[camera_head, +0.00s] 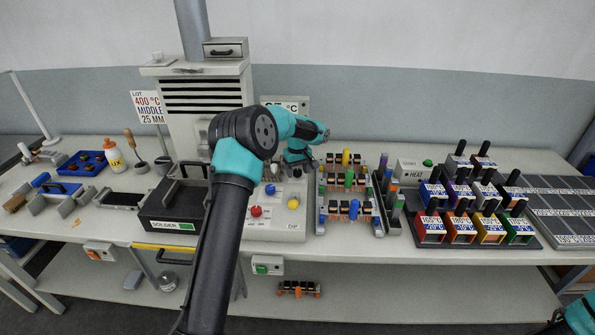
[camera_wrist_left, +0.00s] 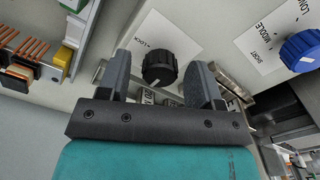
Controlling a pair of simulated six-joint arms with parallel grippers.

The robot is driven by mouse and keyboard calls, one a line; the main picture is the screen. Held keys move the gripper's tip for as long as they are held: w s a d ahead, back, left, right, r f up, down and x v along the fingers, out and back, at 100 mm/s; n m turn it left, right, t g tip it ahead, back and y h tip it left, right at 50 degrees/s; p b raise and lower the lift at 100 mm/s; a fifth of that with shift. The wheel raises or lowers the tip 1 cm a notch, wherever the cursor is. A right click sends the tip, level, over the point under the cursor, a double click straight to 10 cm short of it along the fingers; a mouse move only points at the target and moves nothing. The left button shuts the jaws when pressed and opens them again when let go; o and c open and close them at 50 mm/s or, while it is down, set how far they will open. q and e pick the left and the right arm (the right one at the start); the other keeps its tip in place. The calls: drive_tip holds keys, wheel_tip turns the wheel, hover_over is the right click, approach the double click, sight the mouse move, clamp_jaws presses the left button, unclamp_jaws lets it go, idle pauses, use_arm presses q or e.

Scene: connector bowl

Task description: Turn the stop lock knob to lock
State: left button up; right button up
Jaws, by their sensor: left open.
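The stop lock knob (camera_wrist_left: 158,68) is a black ribbed knob on a white label plate with the word LOCK, in the left wrist view. My left gripper (camera_wrist_left: 160,62) is open, with one finger on each side of the knob and small gaps visible. I cannot tell how deep the fingers reach around it. In the head view my left gripper (camera_head: 297,168) points down over the back right of the control panel (camera_head: 285,228), and the black knob is not clearly visible there. My right gripper is out of view.
A blue knob (camera_wrist_left: 302,50) with a SHORT, MIDDLE, LONG label is beside the black knob. A red button (camera_head: 256,211) and yellow button (camera_head: 293,204) are on the panel. A connector rack (camera_head: 350,222) stands close on the right, the solder pot (camera_head: 170,212) on the left.

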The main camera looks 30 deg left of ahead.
use_arm(q)
drive_tip(key=shift+f, duration=0.1)
drive_tip(key=c, duration=0.9)
drive_tip(key=shift+m, duration=0.4)
drive_tip(key=m, duration=1.2)
drive_tip(key=shift+m, duration=2.6)
